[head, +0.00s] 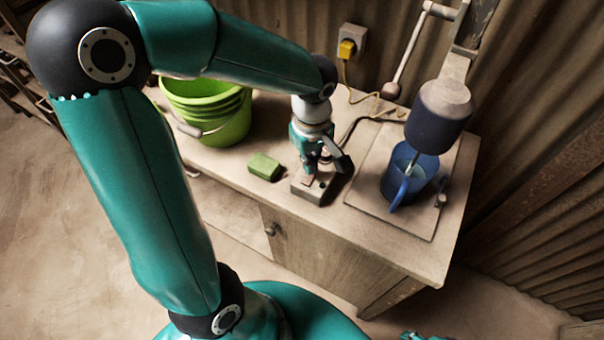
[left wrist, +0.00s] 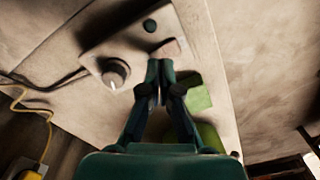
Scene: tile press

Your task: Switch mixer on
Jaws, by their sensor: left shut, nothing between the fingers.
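A grey control box (head: 312,196) sits on the bench top near its front edge.
A green bucket (head: 212,108) stands at the bench's back left. A green sponge (head: 264,167) lies just left of the box. A yellow plug (head: 347,48) with its cable is at the wall. The mixer stands on a flat base plate (head: 372,160) at the right.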

